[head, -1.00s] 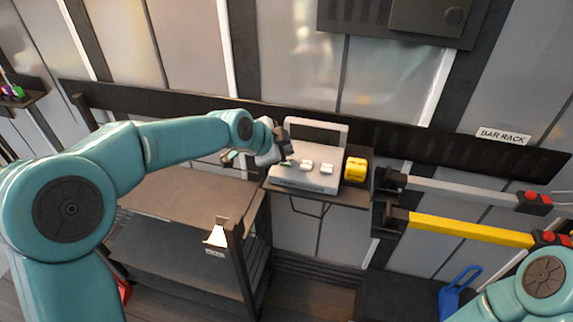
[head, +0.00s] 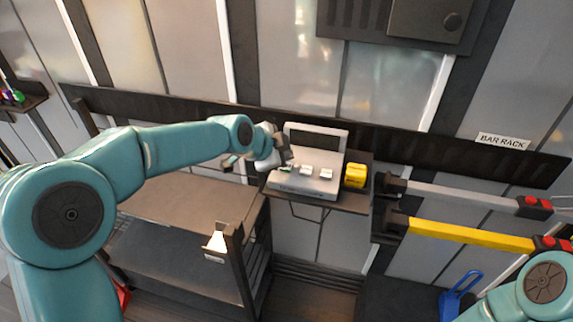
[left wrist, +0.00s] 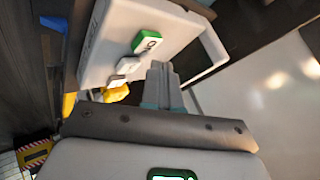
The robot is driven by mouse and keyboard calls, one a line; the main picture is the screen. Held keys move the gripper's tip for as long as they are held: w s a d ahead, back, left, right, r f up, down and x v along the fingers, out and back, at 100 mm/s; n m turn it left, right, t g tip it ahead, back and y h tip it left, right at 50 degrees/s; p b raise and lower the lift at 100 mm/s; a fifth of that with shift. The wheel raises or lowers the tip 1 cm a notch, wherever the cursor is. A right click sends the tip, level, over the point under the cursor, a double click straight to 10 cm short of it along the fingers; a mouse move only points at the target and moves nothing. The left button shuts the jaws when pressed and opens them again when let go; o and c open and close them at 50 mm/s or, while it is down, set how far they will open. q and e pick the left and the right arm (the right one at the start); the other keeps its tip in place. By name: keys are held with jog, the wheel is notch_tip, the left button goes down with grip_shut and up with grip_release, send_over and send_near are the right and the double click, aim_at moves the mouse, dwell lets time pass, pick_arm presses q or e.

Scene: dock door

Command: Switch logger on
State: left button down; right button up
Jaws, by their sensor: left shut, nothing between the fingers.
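The logger (head: 303,186) is a pale grey box with a raised frame at its back, standing on a small dark wall shelf. It carries a green button and white buttons (head: 306,170). The green button (left wrist: 147,41), with white lettering, shows clearly in the left wrist view beside a white button (left wrist: 128,66). My left gripper (head: 287,164) is at the logger's left end, shut and empty. Its fingertips (left wrist: 160,68) are close to the green button; I cannot tell whether they touch it. My right gripper is out of view; only part of my right arm shows.
A yellow object (head: 355,175) stands right of the logger on the shelf (head: 343,203). A grey bar (head: 460,194) and a yellow bar (head: 470,233) sit further right. A dark cart (head: 180,200) stands below my left arm.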

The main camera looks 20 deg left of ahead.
pick_arm(q)
jog(key=shift+f, duration=0.1)
dwell(0.8)
jog(key=shift+f+b, duration=0.3)
jog(key=shift+b, duration=0.35)
jog(key=shift+f+b, duration=0.6)
jog(key=shift+b, duration=0.05)
dwell(0.5)
jog(key=shift+r, duration=0.15)
jog(key=shift+r+p, duration=0.5)
jog(key=shift+r, duration=0.35)
jog(key=shift+r+p, duration=1.65)
jog(key=shift+r, duration=0.9)
jog(key=shift+f, duration=0.1)
